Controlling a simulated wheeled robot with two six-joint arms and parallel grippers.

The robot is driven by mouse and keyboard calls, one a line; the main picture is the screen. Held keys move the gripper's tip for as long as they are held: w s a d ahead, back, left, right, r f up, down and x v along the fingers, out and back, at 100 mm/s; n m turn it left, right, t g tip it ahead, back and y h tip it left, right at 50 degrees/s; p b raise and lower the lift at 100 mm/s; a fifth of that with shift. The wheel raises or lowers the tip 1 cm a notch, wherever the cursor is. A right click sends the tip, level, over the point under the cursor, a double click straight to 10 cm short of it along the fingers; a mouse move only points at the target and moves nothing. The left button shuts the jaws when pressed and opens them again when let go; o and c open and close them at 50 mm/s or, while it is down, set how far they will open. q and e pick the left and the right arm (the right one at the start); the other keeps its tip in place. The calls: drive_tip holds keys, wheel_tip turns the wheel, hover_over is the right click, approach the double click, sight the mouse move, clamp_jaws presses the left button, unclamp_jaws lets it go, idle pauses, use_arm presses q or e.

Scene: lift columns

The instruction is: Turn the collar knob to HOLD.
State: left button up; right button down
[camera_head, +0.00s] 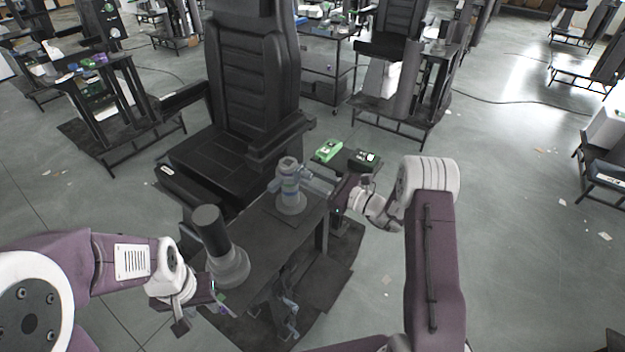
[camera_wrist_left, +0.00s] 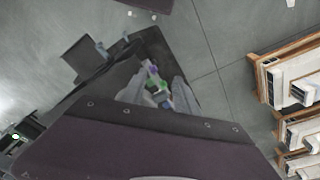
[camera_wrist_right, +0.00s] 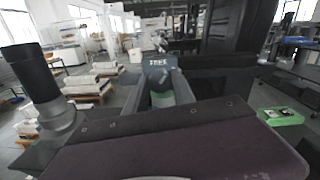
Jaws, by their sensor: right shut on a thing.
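The pale grey lift column (camera_head: 289,190) with blue-grey rings stands on the dark bench's far part. Its collar knob (camera_head: 318,186) sticks out to the right. My right gripper (camera_head: 332,192) is shut on the knob from the right. In the right wrist view, the knob (camera_wrist_right: 163,84) sits between the fingers (camera_wrist_right: 160,98), below a blue-grey collar block (camera_wrist_right: 158,62) with small white lettering that I cannot read surely. My left gripper (camera_head: 210,293) is open and empty, low beside the bench's near left; its fingers (camera_wrist_left: 154,88) are spread in the left wrist view.
A second column with a dark top (camera_head: 212,232) stands on the bench's near left, between my left gripper and the ringed column. A large black chair (camera_head: 250,100) stands behind the bench. A green box (camera_head: 328,150) and a black box (camera_head: 364,158) lie beyond my right gripper.

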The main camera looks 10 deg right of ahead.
drive_tip(key=m, duration=0.5)
drive_tip(key=shift+r+m+p, duration=0.15)
drive_tip(key=shift+m+p, duration=0.2)
drive_tip(key=shift+m, duration=0.05)
drive_tip(key=m+p, duration=0.1)
drive_tip(key=m, duration=0.4)
drive_tip(key=shift+t, duration=0.4)
drive_tip(key=c, duration=1.1)
unclamp_jaws()
drive_tip(key=shift+o, duration=0.2)
